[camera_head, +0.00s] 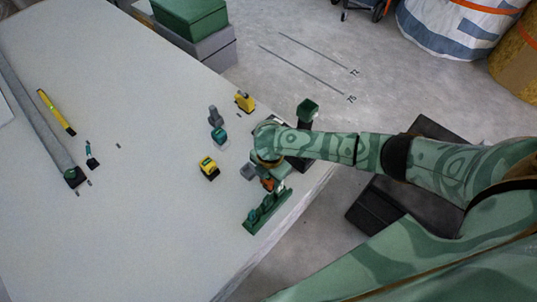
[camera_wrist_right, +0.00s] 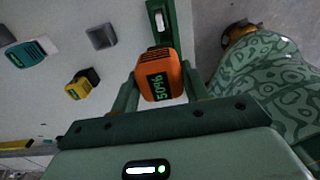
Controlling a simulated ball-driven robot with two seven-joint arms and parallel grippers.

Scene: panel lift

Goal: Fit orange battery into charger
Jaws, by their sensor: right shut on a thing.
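The orange battery (camera_wrist_right: 161,76) sits between the fingers of my right gripper (camera_wrist_right: 158,88) in the right wrist view, its "50%" label facing the camera. My right gripper (camera_head: 268,182) is shut on it. In the head view the orange battery (camera_head: 268,184) shows only as a small patch below my wrist. A long green unit (camera_head: 262,214), which looks like the charger, lies at the table's right edge, just below the gripper. Part of a green and dark slotted piece (camera_wrist_right: 160,22) shows beyond the battery. I cannot tell whether they touch. My left gripper is out of view.
Yellow-black (camera_head: 208,168) and teal (camera_head: 218,135) blocks stand on the white table (camera_head: 130,215), left of my arm. Another yellow item (camera_head: 244,101) is farther back. A green box (camera_head: 190,17) is at the back. The table's front left is clear.

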